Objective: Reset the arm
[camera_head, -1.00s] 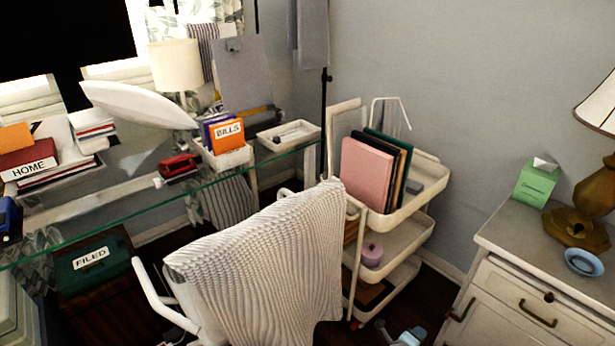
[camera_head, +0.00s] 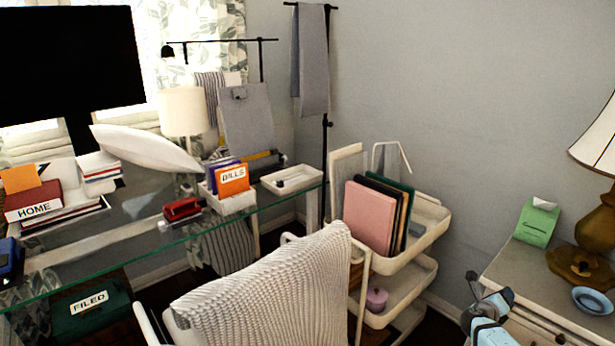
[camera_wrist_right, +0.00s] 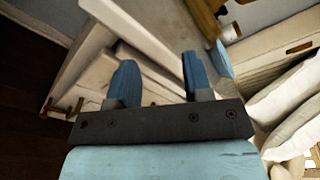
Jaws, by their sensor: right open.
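My right gripper (camera_head: 489,288) is at the lower right of the head view, raised in front of the nightstand. It is pale blue with dark parts. In the right wrist view, its two blue fingers (camera_wrist_right: 157,72) stand apart with nothing between them. Beyond the fingers are pale, blurred furniture panels. My left gripper is not in view.
The nightstand (camera_head: 527,266) bears a lamp (camera_head: 590,235), a green tissue box (camera_head: 537,222) and a blue dish (camera_head: 592,301). A white cart (camera_head: 428,238) with folders stands left of it. A chair with a knit blanket (camera_head: 265,295) fronts the glass desk (camera_head: 150,250).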

